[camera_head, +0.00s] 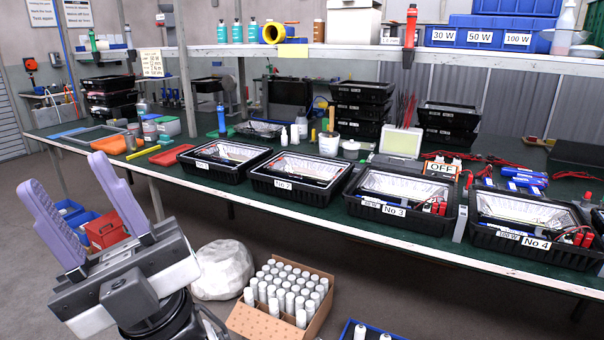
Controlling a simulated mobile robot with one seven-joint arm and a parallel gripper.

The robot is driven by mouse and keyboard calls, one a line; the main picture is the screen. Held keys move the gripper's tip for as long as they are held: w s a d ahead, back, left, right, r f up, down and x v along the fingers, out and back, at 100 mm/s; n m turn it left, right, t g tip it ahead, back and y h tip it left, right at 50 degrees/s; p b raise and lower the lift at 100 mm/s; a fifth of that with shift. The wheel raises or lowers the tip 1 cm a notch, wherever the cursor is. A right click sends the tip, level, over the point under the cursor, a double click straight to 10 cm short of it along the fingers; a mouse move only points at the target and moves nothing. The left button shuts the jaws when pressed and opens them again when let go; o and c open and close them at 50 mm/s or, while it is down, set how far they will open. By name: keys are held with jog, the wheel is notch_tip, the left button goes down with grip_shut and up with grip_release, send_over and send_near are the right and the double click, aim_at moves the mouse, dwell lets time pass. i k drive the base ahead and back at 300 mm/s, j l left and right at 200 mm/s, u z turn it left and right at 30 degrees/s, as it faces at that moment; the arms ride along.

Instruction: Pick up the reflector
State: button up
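Silver reflectors sit inside the black floodlight housings along the front of the green bench: No 1 holds a reflector (226,153), No 2 holds a reflector (302,167), No 3 holds a reflector (405,187), and No 4 holds a reflector (525,211). I cannot tell which one the task means. My gripper (64,171), with two purple fingers, is at the left, in front of the bench and apart from the housings. Its fingers are spread with nothing between them.
The green bench (340,217) carries stacked black housings (361,108), bottles, tools and red cables. A shelf (380,51) runs above it. On the floor are a carton of white cans (247,322), a pale sack (222,270) and a red box (106,233).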

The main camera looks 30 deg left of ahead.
aim_at(287, 165)
jog(key=i+u, duration=0.35)
jog(key=i, duration=0.65)
jog(key=i+l+u, duration=0.15)
jog(key=i+u, duration=0.15)
jog(key=i, duration=0.7)
